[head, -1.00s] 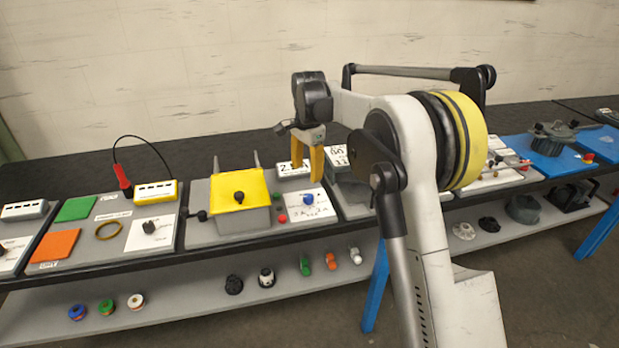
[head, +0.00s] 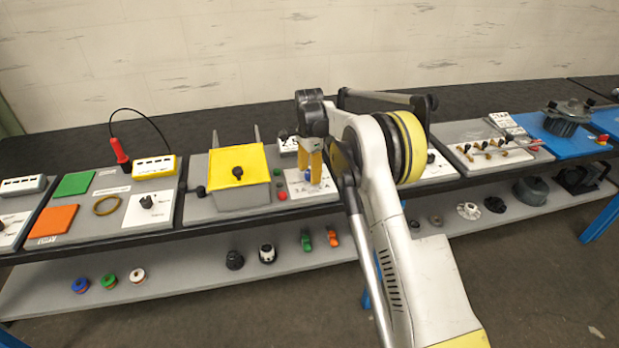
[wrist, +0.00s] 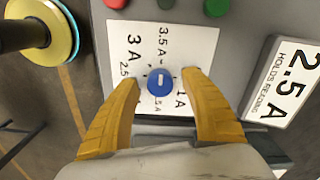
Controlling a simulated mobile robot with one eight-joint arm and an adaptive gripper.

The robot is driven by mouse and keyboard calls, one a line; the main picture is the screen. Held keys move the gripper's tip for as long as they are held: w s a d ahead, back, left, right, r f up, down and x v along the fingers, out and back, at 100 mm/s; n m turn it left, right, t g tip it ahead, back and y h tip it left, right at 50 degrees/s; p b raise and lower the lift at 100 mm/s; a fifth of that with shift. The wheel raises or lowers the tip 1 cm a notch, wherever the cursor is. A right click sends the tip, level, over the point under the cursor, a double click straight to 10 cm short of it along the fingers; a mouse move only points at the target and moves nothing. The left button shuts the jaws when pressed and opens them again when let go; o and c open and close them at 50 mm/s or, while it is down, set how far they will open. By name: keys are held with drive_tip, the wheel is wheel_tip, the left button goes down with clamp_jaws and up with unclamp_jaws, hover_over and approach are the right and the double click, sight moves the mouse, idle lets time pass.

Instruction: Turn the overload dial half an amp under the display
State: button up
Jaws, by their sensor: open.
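The blue overload dial (wrist: 161,82) sits on a white scale card (wrist: 205,42) in the wrist view. A short white mark shows on its top; I cannot tell which value it points to. The card shows 3.5 A, 3 A, 2.5 and 1 A, with some print partly covered. The display (wrist: 284,82) beside it reads 2.5 A, with "holds reading" under it. My gripper (wrist: 163,85) is open, with one yellow finger on each side of the dial and gaps between. In the head view my gripper (head: 312,178) is low over the card and covers the dial.
A yellow-topped box (head: 238,165) stands left of the dial card. A red button (wrist: 165,4) and a green button (wrist: 216,6) lie at the card's edge. A board with several brass-coloured parts (head: 490,147) lies right of my arm. The bench front edge is close by.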

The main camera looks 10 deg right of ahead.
drive_tip(key=shift+f, duration=0.35)
clamp_jaws()
